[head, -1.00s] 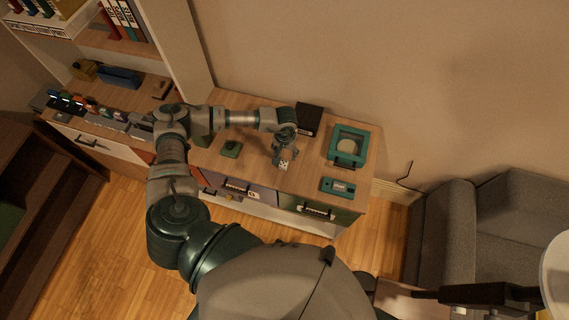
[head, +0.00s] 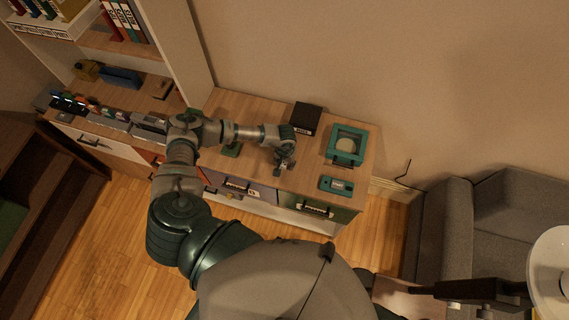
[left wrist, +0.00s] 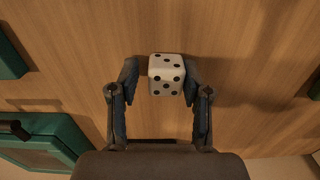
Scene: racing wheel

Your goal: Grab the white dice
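The white dice (left wrist: 166,75) with black dots lies on the wooden top (head: 313,180) of the cabinet. In the left wrist view it sits between the two fingers of my left gripper (left wrist: 160,82). The fingers are apart, with a gap between the dice and the left finger; the right finger is very close to it, and I cannot tell if it touches. In the head view my left gripper (head: 281,166) reaches down to the cabinet top and largely hides the dice. My right gripper is not in view.
A teal square frame (head: 347,146) and a small teal device (head: 337,185) lie right of the gripper. A black box (head: 306,118) stands behind it. A small green object (head: 232,150) is to the left, by my arm. A grey sofa (head: 470,220) stands at right.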

